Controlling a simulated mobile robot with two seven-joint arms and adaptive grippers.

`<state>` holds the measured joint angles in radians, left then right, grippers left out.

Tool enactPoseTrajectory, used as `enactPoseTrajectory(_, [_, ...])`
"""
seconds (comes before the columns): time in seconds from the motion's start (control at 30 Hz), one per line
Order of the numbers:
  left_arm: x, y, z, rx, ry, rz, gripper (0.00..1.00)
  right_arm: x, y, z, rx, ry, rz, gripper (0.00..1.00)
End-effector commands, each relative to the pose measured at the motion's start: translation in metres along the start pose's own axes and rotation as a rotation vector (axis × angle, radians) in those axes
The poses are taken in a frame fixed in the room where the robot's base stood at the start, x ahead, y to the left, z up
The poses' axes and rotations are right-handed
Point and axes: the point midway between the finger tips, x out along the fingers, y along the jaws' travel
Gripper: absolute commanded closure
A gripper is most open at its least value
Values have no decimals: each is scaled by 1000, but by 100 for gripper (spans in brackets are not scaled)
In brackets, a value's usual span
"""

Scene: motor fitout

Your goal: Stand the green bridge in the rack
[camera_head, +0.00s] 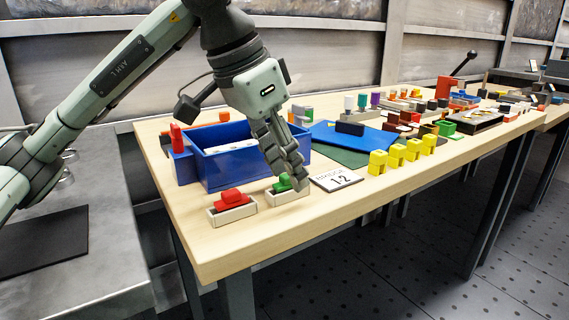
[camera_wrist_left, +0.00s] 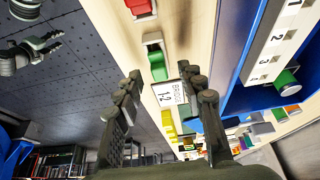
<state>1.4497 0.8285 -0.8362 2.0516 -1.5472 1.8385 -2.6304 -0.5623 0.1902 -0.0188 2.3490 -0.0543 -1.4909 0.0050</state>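The green bridge (camera_head: 283,184) sits in a small pale tray (camera_head: 288,198) near the table's front edge. It also shows in the left wrist view (camera_wrist_left: 156,62). My left gripper (camera_head: 291,178) is over it in the head view and partly hides it. In the wrist view the left gripper (camera_wrist_left: 158,88) is open, fingers wide apart, nothing between them. A white strip with numbered slots (camera_wrist_left: 272,45), perhaps the rack, lies inside the blue bin (camera_head: 225,170). A grey gripper (camera_wrist_left: 38,48), seemingly my right, shows small at the wrist view's left; its opening is unclear.
A red bridge (camera_head: 231,197) sits in a matching tray just left. A card reading 1-2 (camera_head: 335,179) lies to the right. Several yellow blocks (camera_head: 395,156) stand beyond it. The blue bin's walls rise behind the trays. The table's front edge is close.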

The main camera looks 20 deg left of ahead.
Motion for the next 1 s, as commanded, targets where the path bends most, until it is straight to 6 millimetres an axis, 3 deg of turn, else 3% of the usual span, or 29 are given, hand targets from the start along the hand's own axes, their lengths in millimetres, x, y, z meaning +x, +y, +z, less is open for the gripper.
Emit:
enactPoseTrajectory(0.17, [-10, 0, -1, -1, 3, -1, 61, 0, 0, 0, 0, 0, 0, 60])
enactPoseTrajectory(0.5, [-78, 0, -1, 0, 5, -1, 61, 0, 0, 0, 0, 0, 0, 60])
enactPoseTrajectory(0.7, [-110, 0, 0, -1, 3, -3, 61, 0, 0, 0, 0, 0, 0, 60])
enactPoseTrajectory(1.0, [-120, 0, 0, 0, 0, 0, 61, 0, 0, 0, 0, 0, 0, 60])
